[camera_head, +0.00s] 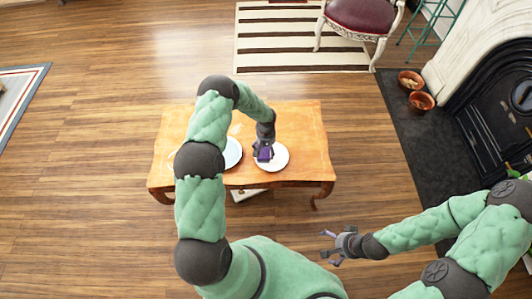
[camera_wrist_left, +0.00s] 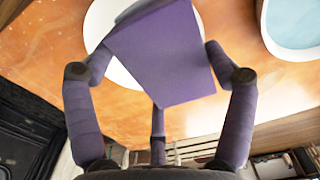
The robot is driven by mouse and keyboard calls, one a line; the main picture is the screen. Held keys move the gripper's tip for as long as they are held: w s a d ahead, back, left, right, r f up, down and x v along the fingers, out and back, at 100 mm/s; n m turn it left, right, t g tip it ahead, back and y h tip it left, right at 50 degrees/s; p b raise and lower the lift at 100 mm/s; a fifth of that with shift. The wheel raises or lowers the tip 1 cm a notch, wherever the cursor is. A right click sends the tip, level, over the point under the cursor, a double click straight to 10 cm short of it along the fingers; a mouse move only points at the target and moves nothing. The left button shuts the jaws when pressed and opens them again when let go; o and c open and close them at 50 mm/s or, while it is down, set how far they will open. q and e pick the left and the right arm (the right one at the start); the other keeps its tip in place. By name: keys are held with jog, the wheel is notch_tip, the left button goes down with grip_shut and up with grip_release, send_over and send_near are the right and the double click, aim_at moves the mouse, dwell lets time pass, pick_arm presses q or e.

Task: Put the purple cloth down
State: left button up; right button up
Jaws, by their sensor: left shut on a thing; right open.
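The purple cloth (camera_wrist_left: 160,55) is a flat, folded-looking square held between the fingers of my left gripper (camera_head: 263,152). In the head view the cloth (camera_head: 265,155) is a small dark purple patch at the gripper's tip, over a white plate (camera_head: 276,163) on the wooden table (camera_head: 300,125). The left wrist view shows the plate (camera_wrist_left: 98,25) behind the cloth, partly hidden by it. Whether the cloth touches the plate cannot be told. My right gripper (camera_head: 330,245) is open and empty, in front of the table's right side, away from the cloth.
The table's right part is clear. Two copper-coloured bowls (camera_head: 416,91) sit by the fireplace. A striped rug (camera_head: 280,45) lies behind the table.

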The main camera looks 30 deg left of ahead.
aim_at(266, 153)
pick_arm(q)
notch_tip(266, 153, down, 3)
jog(key=shift+f+b, duration=0.15)
jog(key=shift+b, duration=0.55)
jog(key=shift+f+b, duration=0.3)
jog(key=shift+b, duration=0.05)
jog(key=shift+f, duration=0.2)
jog(key=o, duration=1)
jog(key=shift+o, duration=0.2)
